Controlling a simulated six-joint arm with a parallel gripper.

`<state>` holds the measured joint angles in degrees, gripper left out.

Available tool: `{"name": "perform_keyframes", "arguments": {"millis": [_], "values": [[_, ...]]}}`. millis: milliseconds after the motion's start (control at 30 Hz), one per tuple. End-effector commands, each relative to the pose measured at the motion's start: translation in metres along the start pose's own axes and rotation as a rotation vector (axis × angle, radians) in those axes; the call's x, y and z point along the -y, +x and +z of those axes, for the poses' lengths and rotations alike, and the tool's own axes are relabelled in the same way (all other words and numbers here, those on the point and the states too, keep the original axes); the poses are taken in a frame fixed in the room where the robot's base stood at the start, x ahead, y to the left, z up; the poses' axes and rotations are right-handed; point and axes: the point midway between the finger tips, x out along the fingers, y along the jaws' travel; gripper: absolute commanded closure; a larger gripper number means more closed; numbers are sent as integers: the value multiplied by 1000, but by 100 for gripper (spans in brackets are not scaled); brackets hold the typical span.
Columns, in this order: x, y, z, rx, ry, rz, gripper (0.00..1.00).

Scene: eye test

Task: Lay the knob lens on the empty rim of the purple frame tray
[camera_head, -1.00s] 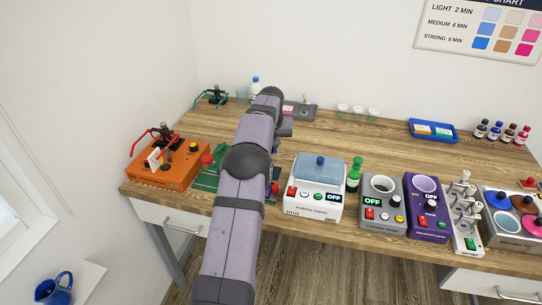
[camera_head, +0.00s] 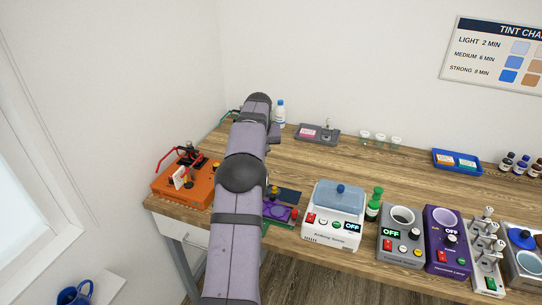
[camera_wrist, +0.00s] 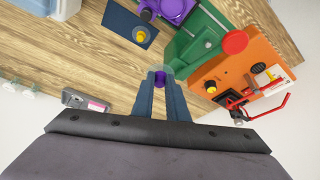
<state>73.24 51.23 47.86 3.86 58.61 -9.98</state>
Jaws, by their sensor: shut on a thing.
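The knob lens (camera_wrist: 155,70) shows in the wrist view as a clear round disc with a purple knob. My gripper (camera_wrist: 161,78) is shut on that knob, with a blue finger on each side. The purple frame tray (camera_wrist: 184,14) is at the top of the wrist view, ahead of the lens and apart from it; its far part is cut off. In the head view the purple tray (camera_head: 277,212) shows just right of my arm, partly hidden by it. My arm hides the gripper and the held lens there.
A navy mat (camera_wrist: 119,24) bears a yellow knob (camera_wrist: 140,35), left of the tray in the wrist view. A green device (camera_wrist: 208,38) with a red knob (camera_wrist: 235,41) and an orange machine (camera_head: 182,188) stand close by. A white blue-lidded machine (camera_head: 334,215) stands to the right.

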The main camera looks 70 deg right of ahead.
Motion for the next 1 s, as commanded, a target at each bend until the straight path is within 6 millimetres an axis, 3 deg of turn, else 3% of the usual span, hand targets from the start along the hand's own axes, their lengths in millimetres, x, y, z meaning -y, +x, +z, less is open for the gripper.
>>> {"name": "perform_keyframes", "arguments": {"millis": [167, 333, 467, 700, 833, 1000], "values": [[23, -8, 13, 1, -46, -21, 100], [39, -6, 37, 3, -74, -31, 100], [40, 4, 62, 2, -32, -14, 100], [21, 34, 108, 0, 166, 70, 100], [17, 41, 111, -4, 260, 110, 100], [15, 43, 99, -6, 385, 163, 100]]}}
